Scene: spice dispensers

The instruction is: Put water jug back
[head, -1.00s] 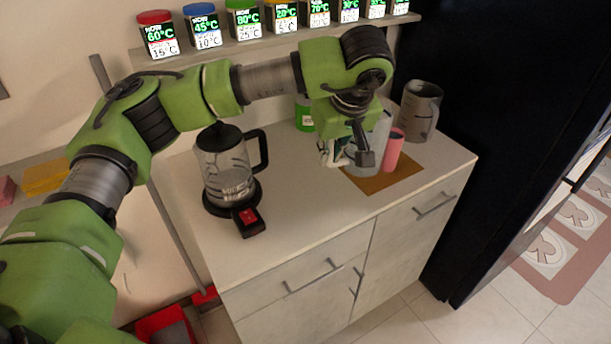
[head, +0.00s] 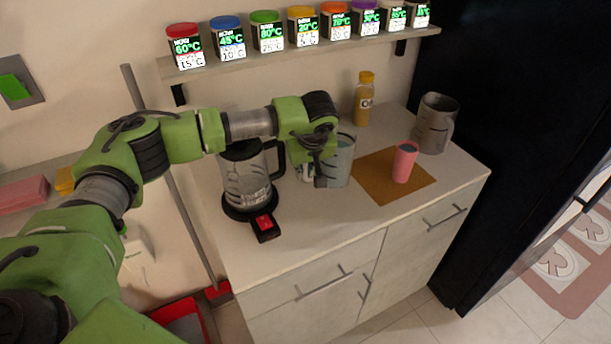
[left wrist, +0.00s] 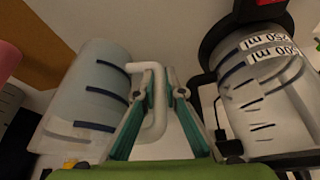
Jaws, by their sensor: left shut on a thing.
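The water jug (head: 342,165) is clear with dark level marks and a white handle. In the head view it is left of the brown mat, close to the kettle's right side. My left gripper (head: 308,178) is shut on its handle. In the left wrist view, the jug (left wrist: 88,95) is at the left, and the gripper fingers (left wrist: 164,90) are on both sides of the handle. The jug looks upright in the head view. My arm partly covers it, and I cannot tell whether its base touches the counter. My right gripper is not in view.
The kettle (head: 246,182) stands on its black base, also close right in the left wrist view (left wrist: 262,85). A pink cup (head: 404,162) stands on the brown mat (head: 378,190). A yellow bottle (head: 363,100) and grey pitcher (head: 435,125) stand behind. The counter's front is clear.

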